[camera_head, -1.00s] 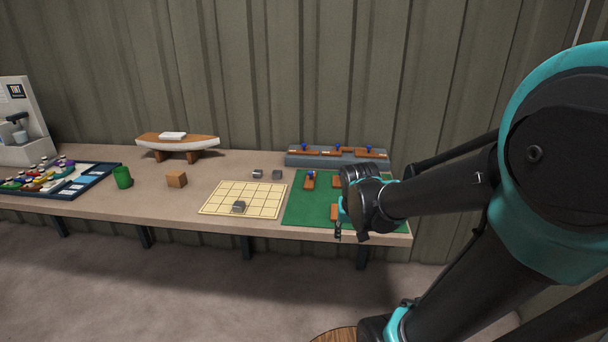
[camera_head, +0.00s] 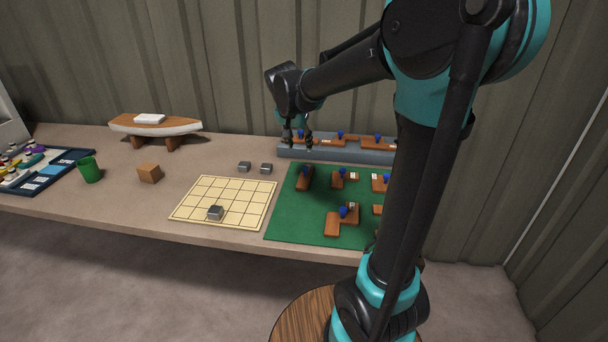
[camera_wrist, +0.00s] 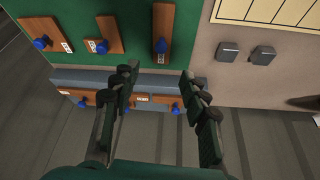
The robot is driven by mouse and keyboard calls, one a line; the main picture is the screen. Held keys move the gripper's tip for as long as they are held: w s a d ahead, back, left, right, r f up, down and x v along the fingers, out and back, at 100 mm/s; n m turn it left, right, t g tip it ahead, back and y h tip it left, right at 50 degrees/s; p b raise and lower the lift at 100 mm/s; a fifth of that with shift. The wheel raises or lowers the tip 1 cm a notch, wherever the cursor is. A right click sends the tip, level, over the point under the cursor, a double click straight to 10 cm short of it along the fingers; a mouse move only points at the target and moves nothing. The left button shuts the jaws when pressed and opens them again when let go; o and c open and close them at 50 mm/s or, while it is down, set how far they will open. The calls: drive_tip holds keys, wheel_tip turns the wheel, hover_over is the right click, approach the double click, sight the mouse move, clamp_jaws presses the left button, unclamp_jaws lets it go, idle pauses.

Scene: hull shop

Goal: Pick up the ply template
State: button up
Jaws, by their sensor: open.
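Several brown wooden pieces with blue knobs, which look like ply templates, lie on a green mat (camera_head: 285,221). They include a narrow one at the mat's back left (camera_head: 304,179), one beside it (camera_head: 338,181) and an L-shaped one nearer the front (camera_head: 333,222). Which one is the named template I cannot tell. My gripper (camera_head: 298,143) is open and empty, pointing down at the grey rack behind the mat. In the wrist view its fingers (camera_wrist: 160,72) frame the rack and the narrow piece (camera_wrist: 163,18) lies beyond the fingertips. My arm hides the mat's right side.
The grey rack (camera_head: 292,153) holds more knobbed wooden pieces. Left of the mat lie a yellow grid board (camera_head: 240,200) with a metal block (camera_head: 215,213), and two more metal blocks (camera_head: 245,167). A wooden cube (camera_head: 149,173), green cup (camera_head: 89,169) and boat model (camera_head: 155,125) stand further left.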

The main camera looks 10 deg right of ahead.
approach(305, 167)
drive_tip(key=x, duration=0.3)
drive_tip(key=s+x, duration=0.1)
drive_tip(key=x, duration=0.1)
drive_tip(key=shift+f, duration=0.15)
drive_tip(key=shift+w+x, duration=0.15)
drive_tip(key=shift+x, duration=1.15)
drive_tip(key=shift+w+x, duration=0.15)
drive_tip(key=shift+x, duration=1.2)
drive_tip(key=shift+c, duration=0.6)
clamp_jaws()
